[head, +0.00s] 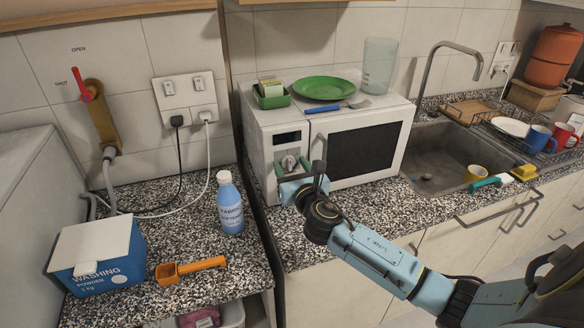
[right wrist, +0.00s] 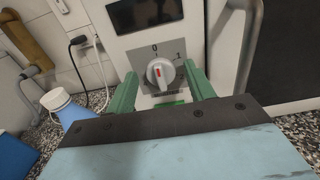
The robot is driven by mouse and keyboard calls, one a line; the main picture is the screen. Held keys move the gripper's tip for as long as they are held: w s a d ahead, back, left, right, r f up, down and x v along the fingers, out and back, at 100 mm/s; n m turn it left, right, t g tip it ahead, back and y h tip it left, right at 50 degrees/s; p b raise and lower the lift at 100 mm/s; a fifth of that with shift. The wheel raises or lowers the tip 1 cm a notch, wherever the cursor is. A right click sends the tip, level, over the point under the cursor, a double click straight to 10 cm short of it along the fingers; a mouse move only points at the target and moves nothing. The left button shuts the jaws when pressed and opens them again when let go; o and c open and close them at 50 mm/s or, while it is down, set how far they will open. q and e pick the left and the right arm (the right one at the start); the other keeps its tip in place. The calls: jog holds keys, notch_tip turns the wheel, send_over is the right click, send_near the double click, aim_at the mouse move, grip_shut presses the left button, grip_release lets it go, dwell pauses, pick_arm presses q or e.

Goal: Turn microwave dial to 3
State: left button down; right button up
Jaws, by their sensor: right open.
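The white microwave (head: 266,120) stands on the speckled counter with its door shut. Its dial (head: 289,163) is a pale round knob on a grey panel, and it also shows in the right wrist view (right wrist: 160,73). My right gripper (head: 294,166) is in front of the panel. In the right wrist view its green fingers (right wrist: 159,88) are open, one on each side of the dial, with gaps to the knob. My left gripper is not in view.
A green plate (head: 323,88), a small green box (head: 271,96) and a blue-handled utensil (head: 324,109) lie on the microwave. The door handle (right wrist: 249,45) is close right of the fingers. A blue bottle (head: 230,203) and washing powder (head: 100,262) stand on the left counter.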

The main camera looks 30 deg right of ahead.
jog(key=c, duration=0.9)
jog(key=shift+c, duration=0.2)
